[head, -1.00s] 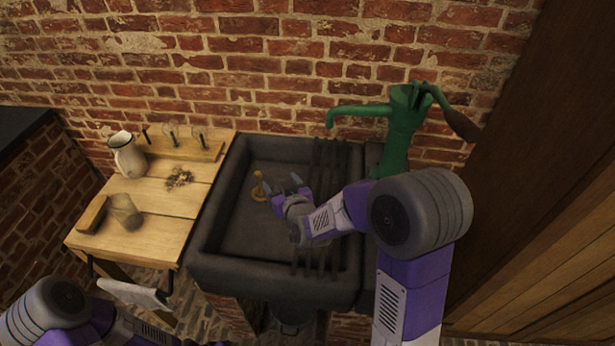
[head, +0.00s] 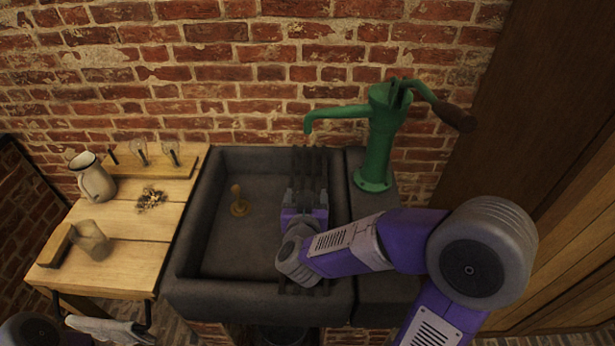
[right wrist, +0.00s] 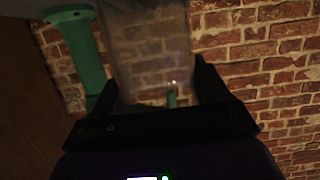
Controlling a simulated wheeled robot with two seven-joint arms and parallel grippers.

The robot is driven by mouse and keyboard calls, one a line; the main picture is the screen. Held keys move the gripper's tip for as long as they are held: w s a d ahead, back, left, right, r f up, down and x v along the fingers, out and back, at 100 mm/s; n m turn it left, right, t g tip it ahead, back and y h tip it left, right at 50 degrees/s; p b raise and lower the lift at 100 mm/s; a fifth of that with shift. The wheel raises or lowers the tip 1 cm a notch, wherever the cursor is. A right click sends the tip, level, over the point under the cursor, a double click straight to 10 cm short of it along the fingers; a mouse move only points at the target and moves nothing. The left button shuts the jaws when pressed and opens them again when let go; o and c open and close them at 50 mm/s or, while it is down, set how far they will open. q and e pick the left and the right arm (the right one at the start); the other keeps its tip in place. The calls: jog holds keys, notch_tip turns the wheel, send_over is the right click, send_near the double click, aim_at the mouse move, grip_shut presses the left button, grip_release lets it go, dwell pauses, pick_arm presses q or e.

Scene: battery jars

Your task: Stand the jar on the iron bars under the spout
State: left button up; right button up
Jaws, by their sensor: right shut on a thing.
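My right gripper (head: 305,197) is shut on a clear glass jar (right wrist: 150,45), seen between its fingers in the right wrist view. In the head view the jar barely shows against the dark bars. The gripper is over the dark iron bars (head: 320,165), which cross the right side of the sink. The green pump's spout (head: 309,126) is above and behind the gripper. Whether the jar's base touches the bars cannot be seen. My left gripper is out of view.
The dark sink (head: 213,262) holds a small brass-coloured plug (head: 238,207). The green pump (head: 379,140) stands at the right. On the wooden table (head: 120,265) are a white jug (head: 92,180), another glass jar (head: 91,241) and a rack (head: 180,165). A white cloth (head: 105,329) hangs in front.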

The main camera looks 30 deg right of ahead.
pick_arm(q)
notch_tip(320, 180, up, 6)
jog(key=p, duration=0.5)
pick_arm(e)
jog(key=shift+w+d+r, duration=0.25)
jog(key=shift+w+d, duration=0.2)
jog(key=shift+w, duration=0.3)
pick_arm(q)
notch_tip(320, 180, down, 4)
jog(key=b, duration=0.4)
pick_arm(e)
jog(key=x, duration=1.6)
jog(key=shift+w+r, duration=0.15)
jog(key=shift+r, duration=0.15)
jog(key=shift+a, duration=0.1)
jog(key=shift+f, duration=0.15)
jog(key=o, duration=1.1)
pick_arm(q)
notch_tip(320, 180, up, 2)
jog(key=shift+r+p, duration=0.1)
jog(key=shift+p, duration=0.9)
pick_arm(e)
jog(key=shift+o, duration=0.2)
jog(key=v, duration=1.2)
